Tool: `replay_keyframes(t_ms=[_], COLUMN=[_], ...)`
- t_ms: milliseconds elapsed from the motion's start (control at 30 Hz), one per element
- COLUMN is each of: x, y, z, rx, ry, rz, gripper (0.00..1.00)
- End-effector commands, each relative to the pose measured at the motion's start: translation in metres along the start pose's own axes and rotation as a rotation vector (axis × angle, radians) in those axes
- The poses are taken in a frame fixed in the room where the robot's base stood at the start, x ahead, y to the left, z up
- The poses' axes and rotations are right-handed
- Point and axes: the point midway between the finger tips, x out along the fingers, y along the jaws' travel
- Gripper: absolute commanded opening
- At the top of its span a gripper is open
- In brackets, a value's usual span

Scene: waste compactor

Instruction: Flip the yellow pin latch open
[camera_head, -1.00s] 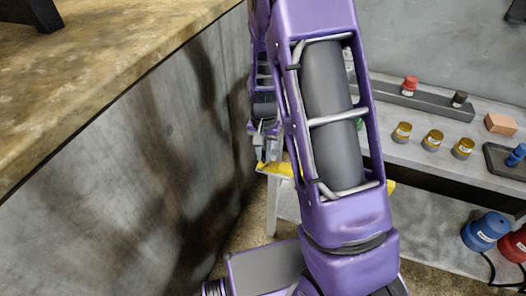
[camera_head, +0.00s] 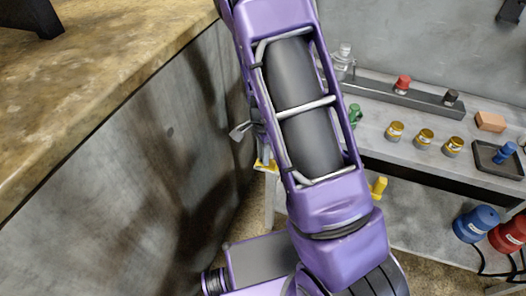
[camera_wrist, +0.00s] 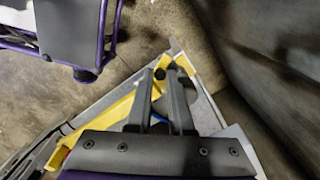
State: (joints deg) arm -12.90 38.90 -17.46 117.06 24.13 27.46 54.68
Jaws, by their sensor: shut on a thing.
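The yellow pin latch appears as a yellow bar (camera_wrist: 105,121) running diagonally in the wrist view, with another yellow piece (camera_wrist: 184,64) just beyond the fingertips. My gripper (camera_wrist: 160,73) is over this corner, its two grey fingers close together and shut on a small dark knob-like piece between the tips. Whether that piece belongs to the latch is unclear. In the head view my arm hides most of the latch; a small yellow part (camera_head: 265,165) shows left of the arm and a yellow peg (camera_head: 378,187) to its right.
A stained counter (camera_head: 95,75) and its grey side wall (camera_head: 110,170) stand close on the left. At right, a grey bench carries several gold jars (camera_head: 425,136), an orange block (camera_head: 490,121) and a dark tray (camera_head: 497,160). Blue (camera_head: 480,225) and red (camera_head: 510,238) canisters sit below.

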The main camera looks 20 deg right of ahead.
Motion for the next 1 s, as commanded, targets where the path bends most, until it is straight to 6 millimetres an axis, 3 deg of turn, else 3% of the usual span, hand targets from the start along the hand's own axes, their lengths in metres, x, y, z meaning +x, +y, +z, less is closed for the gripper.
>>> replay_keyframes(t_ms=[733, 767, 800, 900, 1000], x=[-0.0005, -0.0005, -0.0005, -0.0004, -0.0004], y=[0.0003, 0.0003, 0.0004, 0.0004, 0.0001], z=[0.0003, 0.0003, 0.0003, 0.0004, 0.0004], rx=[0.083, 0.082, 0.082, 0.082, 0.081], ry=[0.001, 0.0, 0.0, 0.0, 0.001], rz=[-0.002, -0.002, -0.002, -0.002, -0.003], gripper=[0.0, 0.25, 0.32, 0.48, 0.48])
